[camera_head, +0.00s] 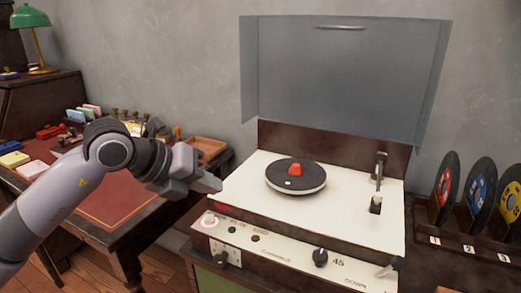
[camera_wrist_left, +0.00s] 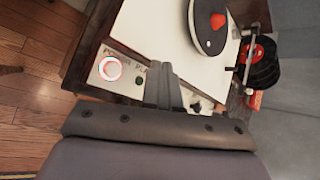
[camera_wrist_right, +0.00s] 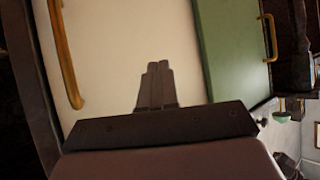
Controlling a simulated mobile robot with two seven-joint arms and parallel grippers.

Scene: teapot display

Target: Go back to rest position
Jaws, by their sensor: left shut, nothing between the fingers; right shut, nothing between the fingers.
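My left gripper (camera_head: 212,184) is shut and empty. In the head view it hangs in the air just left of the record player's (camera_head: 240,194) front left corner. In the left wrist view its fingers (camera_wrist_left: 163,82) are together, and the white round button (camera_wrist_left: 110,68) shows left of them. My right gripper (camera_wrist_right: 157,75) shows only in the right wrist view, shut and empty. It is in front of a cream panel (camera_wrist_right: 130,40); I cannot tell how far apart they are.
The player's grey lid (camera_head: 340,75) stands open above its platter (camera_head: 296,178). A rack of records (camera_head: 480,195) is at the right. A desk (camera_head: 95,200) with small items stands at the left. A green panel (camera_wrist_right: 230,50) and brass handle (camera_wrist_right: 63,55) show near my right gripper.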

